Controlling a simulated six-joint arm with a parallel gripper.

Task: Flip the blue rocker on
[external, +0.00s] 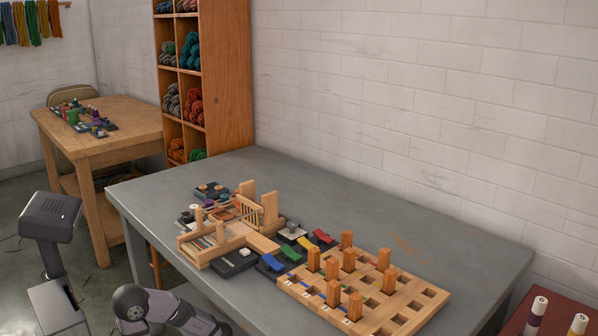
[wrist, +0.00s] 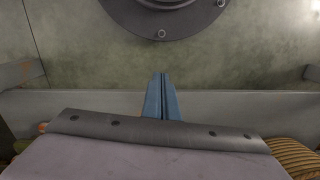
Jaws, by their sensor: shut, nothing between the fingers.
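The blue rocker (external: 271,262) is a small tilted paddle on a dark base on the grey table, left of the wooden peg board. A green rocker (external: 291,253), a yellow rocker (external: 305,243) and a red rocker (external: 323,236) run in a row behind it. I cannot tell which way the blue one is switched. My gripper (wrist: 160,76) shows in the wrist view as two blue fingers pressed together, with nothing between them. It is away from the rockers, and no rocker shows in the wrist view.
The wooden peg board (external: 417,297) with several upright pegs stands right of the rockers. A wooden loom-like frame (external: 205,250) stands to their left. The grey table (external: 440,225) is clear behind the board. A shelf of skeins (external: 228,80) stands behind.

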